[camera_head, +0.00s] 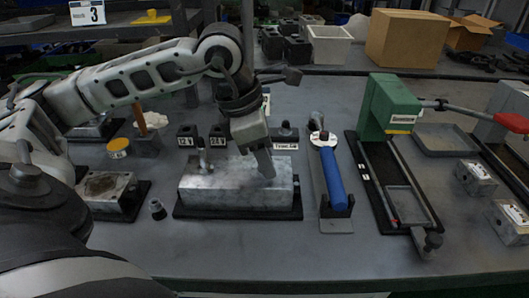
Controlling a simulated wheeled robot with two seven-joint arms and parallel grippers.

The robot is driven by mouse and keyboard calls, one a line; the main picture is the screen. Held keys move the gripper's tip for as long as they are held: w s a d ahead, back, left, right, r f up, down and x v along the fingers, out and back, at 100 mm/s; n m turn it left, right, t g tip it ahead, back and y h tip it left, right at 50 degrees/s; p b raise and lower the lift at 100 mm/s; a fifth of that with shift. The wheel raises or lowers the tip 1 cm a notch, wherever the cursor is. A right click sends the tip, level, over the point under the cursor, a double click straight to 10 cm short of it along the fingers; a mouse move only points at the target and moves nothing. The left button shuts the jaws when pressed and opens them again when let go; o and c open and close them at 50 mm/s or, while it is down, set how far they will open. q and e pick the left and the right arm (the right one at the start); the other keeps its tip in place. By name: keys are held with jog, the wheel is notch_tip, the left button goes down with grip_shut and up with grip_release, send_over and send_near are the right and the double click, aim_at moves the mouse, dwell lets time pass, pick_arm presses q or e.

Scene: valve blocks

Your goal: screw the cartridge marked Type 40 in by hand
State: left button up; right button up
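The metal valve block (225,187) lies on a dark mat in the middle of the bench. A small upright fitting (202,156) stands at the left of its top. My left gripper (266,172) points down at the right part of the block's top. Its fingers show edge-on, so I cannot tell whether they are open or hold a cartridge. Behind it, a dark holder with a small dark part (286,131) carries a white label (285,146) that seems to read Type 40, though it is small. My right gripper is not in view.
Two dark labelled holders (217,134) stand behind the block. A blue-handled tool (332,176) lies in a rack to its right, then a green press with a red lever (391,105). A small dark fitting (157,209) stands left of the block. The front bench is clear.

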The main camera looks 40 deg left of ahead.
pick_arm(q)
jog(key=shift+a, duration=0.1)
dwell(0.5)
jog(key=shift+c, duration=0.2)
grip_shut()
jog(key=m+g+h, duration=0.1)
jog(key=m, duration=0.4)
jog(key=shift+w, duration=0.1)
jog(key=m+g, duration=0.1)
jog(key=m, duration=0.2)
jog(key=m+g, duration=0.1)
jog(key=m, duration=0.2)
jog(key=shift+w, duration=0.1)
jog(key=m+g, duration=0.1)
jog(key=m, duration=0.4)
jog(key=shift+m+g, duration=0.3)
jog(key=shift+g, duration=0.1)
jog(key=m, duration=0.2)
jog(key=m+g+y, duration=0.1)
jog(key=m, duration=0.2)
jog(key=shift+f+y, duration=0.1)
jog(key=shift+y, duration=0.2)
